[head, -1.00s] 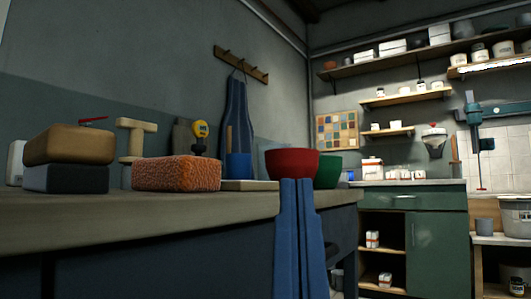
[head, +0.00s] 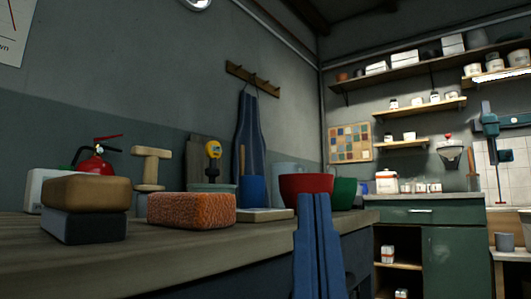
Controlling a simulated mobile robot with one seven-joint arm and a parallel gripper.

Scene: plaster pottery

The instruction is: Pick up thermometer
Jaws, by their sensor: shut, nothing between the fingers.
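The thermometer, with a yellow head and a small display (head: 213,149), stands upright toward the back of the workbench. Its lower part is behind the orange sponge, near a pale green container (head: 211,187); I cannot tell whether it stands in it. My gripper (head: 314,197) shows as two blue fingers pointing up at the bench's front edge. They are shut together and empty, to the right of and nearer than the thermometer.
An orange sponge (head: 191,210) and stacked tan and dark blocks (head: 85,207) sit in front on the workbench (head: 130,255). A blue cup (head: 251,189), a red bowl (head: 304,186) and a green bowl (head: 344,192) stand right of the thermometer. A fire extinguisher (head: 95,163) is behind left.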

